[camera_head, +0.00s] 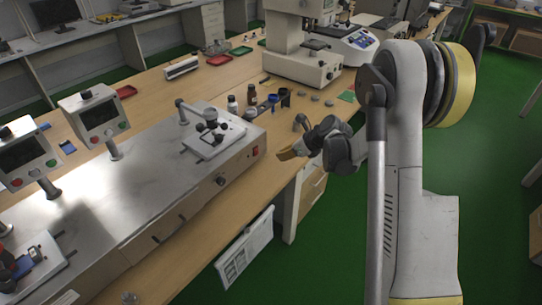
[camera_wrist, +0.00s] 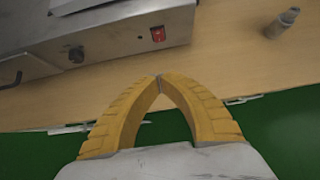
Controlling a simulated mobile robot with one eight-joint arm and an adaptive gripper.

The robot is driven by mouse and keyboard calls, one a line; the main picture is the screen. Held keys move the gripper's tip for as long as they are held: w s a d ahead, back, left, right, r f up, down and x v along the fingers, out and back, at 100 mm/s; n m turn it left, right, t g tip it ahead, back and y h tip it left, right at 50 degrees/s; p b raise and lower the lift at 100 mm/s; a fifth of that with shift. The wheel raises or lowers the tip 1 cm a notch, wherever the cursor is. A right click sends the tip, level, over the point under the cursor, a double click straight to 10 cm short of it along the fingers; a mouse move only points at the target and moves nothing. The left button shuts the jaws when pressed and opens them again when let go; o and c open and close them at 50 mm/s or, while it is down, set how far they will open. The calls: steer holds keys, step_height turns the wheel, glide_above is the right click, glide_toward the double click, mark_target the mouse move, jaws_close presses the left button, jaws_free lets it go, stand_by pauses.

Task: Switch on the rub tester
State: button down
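The rub tester (camera_head: 190,175) is a long metal machine on the wooden bench, with two screen units on posts. A red switch (camera_head: 255,151) sits on its end face near the right corner, beside a dark round knob (camera_head: 221,180). In the wrist view the red switch (camera_wrist: 158,34) shows at top centre on the metal face, with the knob (camera_wrist: 76,54) to its left. My gripper (camera_head: 284,155) is just right of the machine's end, apart from the switch. Its yellow fingers (camera_wrist: 159,77) meet at the tips, with nothing between them.
A large white instrument (camera_head: 300,45) stands farther back. A white paper sheet (camera_head: 245,248) hangs at the bench front. Green floor is open at right.

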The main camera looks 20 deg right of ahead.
mark_target(254, 158)
steer(key=b+x, duration=0.3)
steer(key=x, duration=0.6)
steer(key=shift+s, duration=0.1)
steer(key=w+a, duration=0.1)
steer(key=w+a+b, duration=0.1)
steer(key=shift+w+f, duration=0.35)
steer(key=shift+w+a+r+b, duration=0.1)
steer(key=shift+w+a+b, duration=0.2)
steer(key=shift+w, duration=0.1)
steer(key=shift+w+a+f, duration=0.25)
steer(key=shift+w+f, duration=0.1)
steer(key=shift+w, duration=0.05)
steer(key=shift+r, duration=0.25)
